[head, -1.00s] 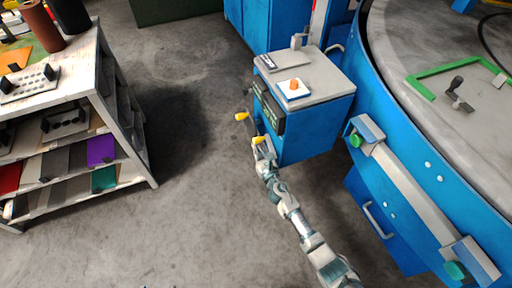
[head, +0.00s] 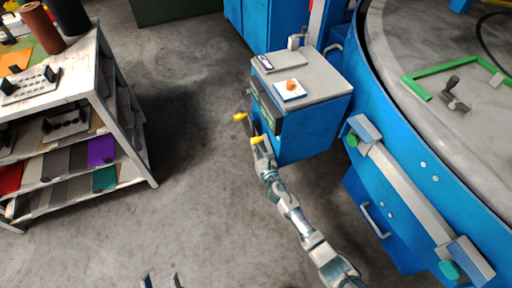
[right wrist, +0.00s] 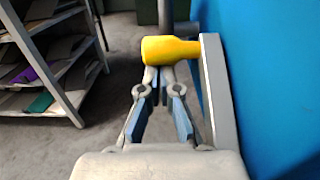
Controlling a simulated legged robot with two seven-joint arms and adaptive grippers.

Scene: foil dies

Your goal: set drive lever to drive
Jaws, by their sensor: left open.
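The blue control box (head: 315,128) has a grey top and a dark front panel (head: 267,105). Two levers with yellow handles stick out of its front: a far handle (head: 240,117) and a near handle (head: 257,140). Which is the drive lever I cannot tell. My right gripper (head: 262,148) is at the near handle. In the right wrist view the yellow handle (right wrist: 170,50) lies across the right gripper's fingertips (right wrist: 160,75), with its grey lever arm (right wrist: 218,95) to the right. Whether the fingers hold it is unclear. My left gripper (head: 162,281) is open and empty at the bottom edge.
A shelf rack (head: 130,160) with coloured sheets stands on the left. The large round blue machine (head: 395,150), with a rail (head: 405,190) along its side, is on the right. An orange button (head: 291,86) sits on the box top. The floor between is clear.

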